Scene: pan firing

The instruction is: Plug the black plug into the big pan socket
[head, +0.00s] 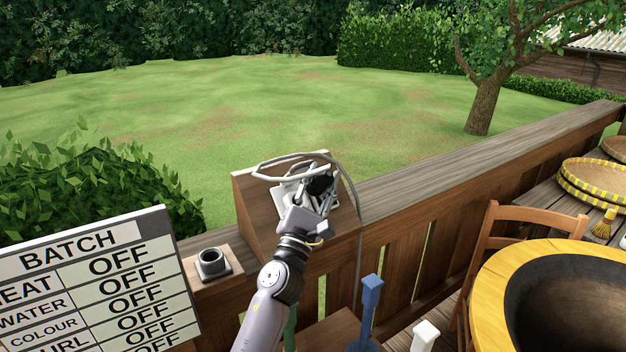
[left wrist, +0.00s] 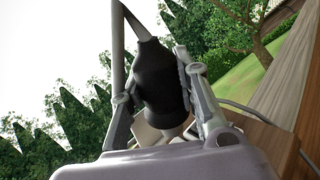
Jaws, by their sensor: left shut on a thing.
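My left gripper (head: 312,188) is shut on the black plug (head: 321,184) above the top of a wooden box on the railing. In the left wrist view the black plug (left wrist: 160,82) sits between both fingers (left wrist: 155,80), with its grey cable leaving the narrow end. A pale plate (head: 288,190) lies behind the gripper on the box and is mostly hidden. A dark round socket (head: 212,262) on a square base stands on a lower wooden block to the left, apart from the plug. Neither socket is visibly marked as the big pan's. My right gripper is out of view.
The grey cable (head: 350,185) loops over the box (head: 250,203) and hangs down its right side. A batch sign (head: 85,240) stands at the left. A wooden chair (head: 527,218) and a large round pan with a yellow rim (head: 490,290) are at the right.

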